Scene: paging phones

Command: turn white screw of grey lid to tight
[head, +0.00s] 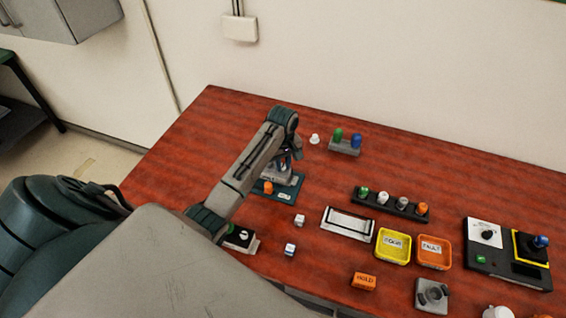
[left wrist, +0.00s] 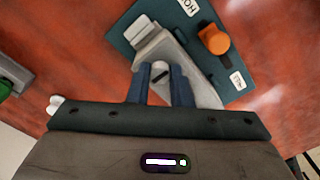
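The grey lid (left wrist: 196,80) lies on a teal board (left wrist: 128,38) in the left wrist view, and in the head view the lid (head: 277,177) is partly under my left arm. The white screw (left wrist: 160,69), with a dark slot across its head, is near the lid's end. My left gripper (left wrist: 160,75) has its two blue fingers on either side of the screw head, which fills the gap between the fingertips; it appears shut on it. In the head view this gripper (head: 285,160) is small and partly covered. My right gripper is out of view.
An orange knob (left wrist: 214,39) stands on the teal board beside the lid. A grey block with green and blue pegs (head: 345,147) and a white piece (head: 314,139) are behind. Small cubes, a rack of knobs (head: 391,203), and yellow (head: 378,259) and orange trays are to the right.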

